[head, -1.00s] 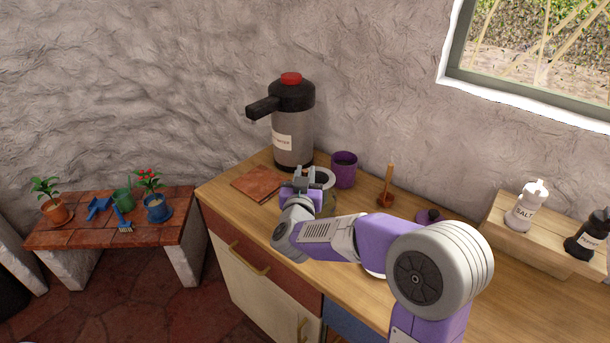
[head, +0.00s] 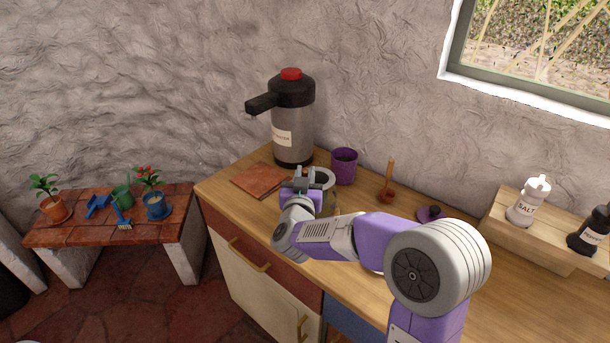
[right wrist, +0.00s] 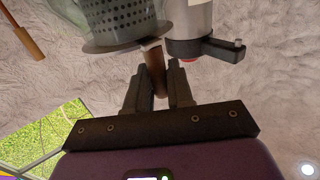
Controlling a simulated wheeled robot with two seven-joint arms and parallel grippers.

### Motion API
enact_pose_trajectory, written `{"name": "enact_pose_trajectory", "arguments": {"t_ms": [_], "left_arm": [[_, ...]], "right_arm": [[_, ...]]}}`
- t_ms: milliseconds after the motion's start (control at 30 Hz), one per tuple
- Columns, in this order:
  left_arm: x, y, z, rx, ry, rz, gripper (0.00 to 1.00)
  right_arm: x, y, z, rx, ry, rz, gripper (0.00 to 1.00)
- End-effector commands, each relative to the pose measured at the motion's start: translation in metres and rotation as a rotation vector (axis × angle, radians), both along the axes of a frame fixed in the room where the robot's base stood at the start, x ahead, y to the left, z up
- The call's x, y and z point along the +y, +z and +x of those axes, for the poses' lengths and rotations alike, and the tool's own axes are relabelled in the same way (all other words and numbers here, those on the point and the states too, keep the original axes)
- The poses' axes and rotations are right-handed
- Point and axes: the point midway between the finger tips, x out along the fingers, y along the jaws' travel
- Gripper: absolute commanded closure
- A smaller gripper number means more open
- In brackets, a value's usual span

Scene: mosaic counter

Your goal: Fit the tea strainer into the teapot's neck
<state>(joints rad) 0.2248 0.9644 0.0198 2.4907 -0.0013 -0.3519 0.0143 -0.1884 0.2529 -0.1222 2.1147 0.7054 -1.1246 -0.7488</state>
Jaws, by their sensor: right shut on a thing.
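The tea strainer (right wrist: 123,43) has a flat grey rim, a perforated basket and a brown handle. Its round rim also shows in the head view (head: 326,178), just right of my right gripper (head: 302,176). In the right wrist view, which is upside down, my right gripper (right wrist: 162,77) is shut on the brown handle. The dotted basket shows within the greenish see-through glass of the teapot (right wrist: 72,10). I cannot tell whether the rim rests on the neck. In the head view my arm hides most of the teapot. My left gripper is not in view.
A large flask (head: 293,125) stands behind the gripper, with a purple mug (head: 344,166) to its right. A wooden-handled tool (head: 389,178) and a purple lid (head: 432,213) are further right. A brown tile (head: 262,180) lies at left. Salt and pepper stand on a wooden ledge.

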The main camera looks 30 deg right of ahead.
Motion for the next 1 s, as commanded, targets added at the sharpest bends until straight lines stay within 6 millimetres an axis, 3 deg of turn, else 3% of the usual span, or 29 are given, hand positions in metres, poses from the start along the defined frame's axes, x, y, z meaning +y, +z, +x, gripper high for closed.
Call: {"name": "enact_pose_trajectory", "arguments": {"t_ms": [333, 367, 533, 767, 933, 1000], "left_arm": [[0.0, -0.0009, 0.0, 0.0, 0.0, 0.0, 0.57], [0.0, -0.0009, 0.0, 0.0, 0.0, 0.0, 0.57], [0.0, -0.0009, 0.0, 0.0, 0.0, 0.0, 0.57], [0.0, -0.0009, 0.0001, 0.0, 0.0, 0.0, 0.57], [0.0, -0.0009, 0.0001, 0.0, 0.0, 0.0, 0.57], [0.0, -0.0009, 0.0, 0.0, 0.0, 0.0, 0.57]], "right_arm": [[0.0001, -0.0015, 0.0001, -0.001, 0.0, -0.001, 1.0], [0.0001, -0.0015, 0.0001, -0.001, 0.0, -0.001, 0.77], [0.0, -0.0016, 0.0, -0.001, 0.0, -0.001, 0.51], [0.0, -0.0023, 0.0, 0.001, 0.0, 0.001, 0.47], [0.0, -0.0023, 0.0, 0.001, 0.0, 0.0, 0.21], [0.0, -0.0023, 0.0, 0.001, 0.0, 0.0, 0.19]]}}
